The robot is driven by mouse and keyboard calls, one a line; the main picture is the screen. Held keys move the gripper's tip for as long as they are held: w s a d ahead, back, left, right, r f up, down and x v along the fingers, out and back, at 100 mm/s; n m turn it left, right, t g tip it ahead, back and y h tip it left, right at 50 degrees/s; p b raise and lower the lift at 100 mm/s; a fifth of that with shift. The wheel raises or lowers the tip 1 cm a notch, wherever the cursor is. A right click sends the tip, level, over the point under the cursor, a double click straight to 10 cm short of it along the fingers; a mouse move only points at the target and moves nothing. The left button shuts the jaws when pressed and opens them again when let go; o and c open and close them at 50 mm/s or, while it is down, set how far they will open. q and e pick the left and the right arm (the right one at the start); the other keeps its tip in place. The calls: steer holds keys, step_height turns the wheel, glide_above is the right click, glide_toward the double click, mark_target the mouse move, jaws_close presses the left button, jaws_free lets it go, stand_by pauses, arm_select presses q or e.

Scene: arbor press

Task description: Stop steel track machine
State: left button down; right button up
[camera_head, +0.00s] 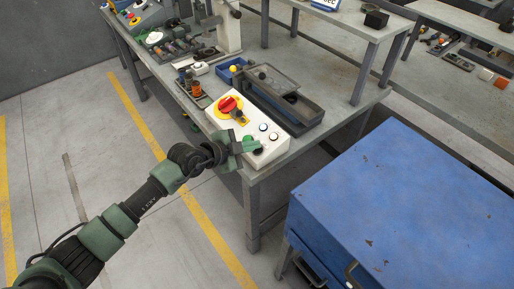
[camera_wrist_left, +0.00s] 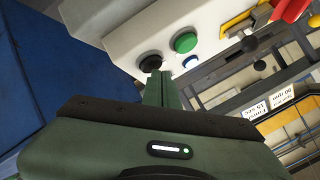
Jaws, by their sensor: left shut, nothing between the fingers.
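A white control box (camera_head: 237,120) sits at the near corner of the grey workbench. The wrist view shows a black button (camera_wrist_left: 151,62), a green button (camera_wrist_left: 186,42) and a blue one (camera_wrist_left: 190,62) on the box. My left gripper (camera_head: 256,145) is shut and empty at the box's button end. In the wrist view its fingertips (camera_wrist_left: 159,74) are right by the black button and partly cover it; I cannot tell whether they touch. My right gripper is out of view.
A dark grey tray (camera_head: 285,105) stands directly behind the box, with a small blue bin (camera_head: 232,70) beyond. A blue cabinet (camera_head: 410,200) stands to the right. Tools and the press base lie farther along the bench. The floor at left is clear.

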arm_select(q)
steer(key=shift+f, duration=0.35)
stand_by(0.5)
steer(key=shift+s+a+r+p, duration=0.15)
steer(key=shift+r+p, duration=0.75)
steer(key=shift+p, duration=0.4)
steer(key=r+p, duration=0.1)
steer(key=p, duration=0.1)
steer(key=r+p, duration=0.2)
steer(key=a+r+p, duration=0.1)
steer(key=p, duration=0.1)
steer(key=shift+s+a+r+p, duration=0.1)
steer(key=shift+s+r+p, duration=0.25)
steer(key=shift+s+r, duration=0.05)
